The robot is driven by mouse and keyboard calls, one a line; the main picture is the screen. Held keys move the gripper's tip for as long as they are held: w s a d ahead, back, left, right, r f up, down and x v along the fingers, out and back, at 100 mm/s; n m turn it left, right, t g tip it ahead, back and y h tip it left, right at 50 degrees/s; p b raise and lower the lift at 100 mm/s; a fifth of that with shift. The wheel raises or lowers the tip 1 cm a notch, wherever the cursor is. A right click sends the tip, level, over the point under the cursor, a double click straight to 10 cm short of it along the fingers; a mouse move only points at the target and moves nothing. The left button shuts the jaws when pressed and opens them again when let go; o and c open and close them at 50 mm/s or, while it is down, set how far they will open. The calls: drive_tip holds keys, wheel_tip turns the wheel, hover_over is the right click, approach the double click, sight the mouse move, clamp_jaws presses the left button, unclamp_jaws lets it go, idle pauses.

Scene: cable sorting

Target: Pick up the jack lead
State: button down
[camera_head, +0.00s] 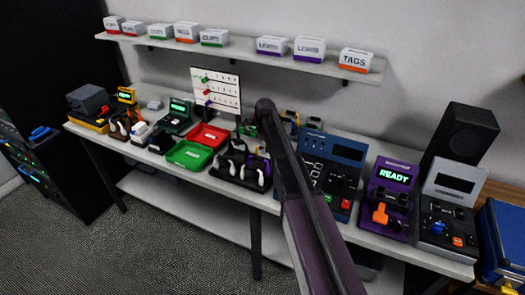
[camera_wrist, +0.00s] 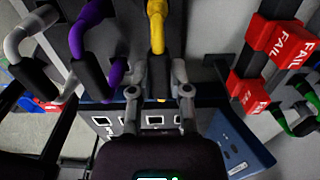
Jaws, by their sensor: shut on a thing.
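In the wrist view, my gripper (camera_wrist: 158,82) has one grey finger on each side of a lead with a yellow cable (camera_wrist: 157,25) and a black plug (camera_wrist: 158,76). I take this lead to be the jack lead, though its plug tip is hidden. My gripper is shut on the black plug. In the head view, my arm covers the gripper and most of the lead.
A purple lead (camera_wrist: 90,28) and a grey-white lead (camera_wrist: 25,35) hang close on the left. Red FAIL tags (camera_wrist: 291,45) and a green lead (camera_wrist: 287,120) are at the right. A blue test box (camera_head: 345,150) and a purple READY box (camera_head: 392,200) stand on the bench.

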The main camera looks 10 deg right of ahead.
drive_tip(key=shift+r+p, duration=4.85)
drive_tip(key=shift+r, duration=0.05)
drive_tip(key=shift+r, duration=0.15)
drive_tip(key=shift+r+p, duration=1.4)
drive_tip(key=shift+p, duration=0.1)
drive_tip(key=shift+s, duration=0.1)
